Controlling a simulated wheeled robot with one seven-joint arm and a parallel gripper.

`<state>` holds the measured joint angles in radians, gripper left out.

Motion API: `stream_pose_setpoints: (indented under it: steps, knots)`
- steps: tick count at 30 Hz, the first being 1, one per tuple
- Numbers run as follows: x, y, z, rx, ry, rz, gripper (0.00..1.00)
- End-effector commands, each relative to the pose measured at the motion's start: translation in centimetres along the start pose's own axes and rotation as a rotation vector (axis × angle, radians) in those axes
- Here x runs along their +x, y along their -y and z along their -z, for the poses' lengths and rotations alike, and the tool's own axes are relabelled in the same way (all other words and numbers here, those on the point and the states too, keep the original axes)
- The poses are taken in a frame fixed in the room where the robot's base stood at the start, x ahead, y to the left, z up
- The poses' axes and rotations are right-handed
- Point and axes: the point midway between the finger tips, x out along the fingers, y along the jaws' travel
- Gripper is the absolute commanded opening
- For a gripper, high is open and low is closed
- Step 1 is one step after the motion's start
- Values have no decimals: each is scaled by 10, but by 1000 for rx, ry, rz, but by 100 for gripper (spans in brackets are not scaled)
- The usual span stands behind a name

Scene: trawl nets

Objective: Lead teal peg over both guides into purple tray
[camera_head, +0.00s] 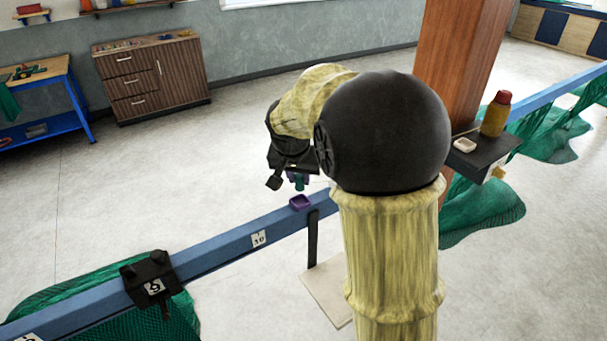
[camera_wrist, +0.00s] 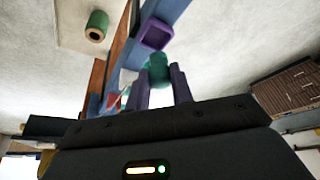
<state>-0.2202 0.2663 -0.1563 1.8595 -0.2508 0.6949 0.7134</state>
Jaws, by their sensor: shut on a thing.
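The teal peg (camera_wrist: 158,72) is held between the purple fingers of my gripper (camera_wrist: 161,84). In the head view the peg (camera_head: 299,184) hangs below my gripper (camera_head: 297,177), just above the purple tray. The purple tray (camera_head: 300,206) sits on the blue rail and looks empty. In the wrist view the tray (camera_wrist: 144,38) lies just beyond the peg, and the peg looks apart from it. I cannot make out which parts are the two guides, or any line on the peg.
The blue rail (camera_head: 215,247) runs diagonally, with a black clamp (camera_head: 152,274) and green netting (camera_head: 92,290). A wooden post (camera_head: 455,65) and a dark shelf (camera_head: 480,150) with a yellow bottle (camera_head: 496,117) stand right. A green cylinder (camera_wrist: 98,20) stands on a pale plate (camera_wrist: 72,32).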

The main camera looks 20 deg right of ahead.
Motion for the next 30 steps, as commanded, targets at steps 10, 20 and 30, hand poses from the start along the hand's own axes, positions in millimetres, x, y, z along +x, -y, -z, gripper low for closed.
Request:
stream_pose_setpoints:
  steps: [10, 20, 30]
  knots:
    - [25, 0, -10, 0, 1, 0, 2]
    - [40, 0, -16, 0, 2, -1, 2]
    - [40, 0, -16, 0, 1, 0, 2]
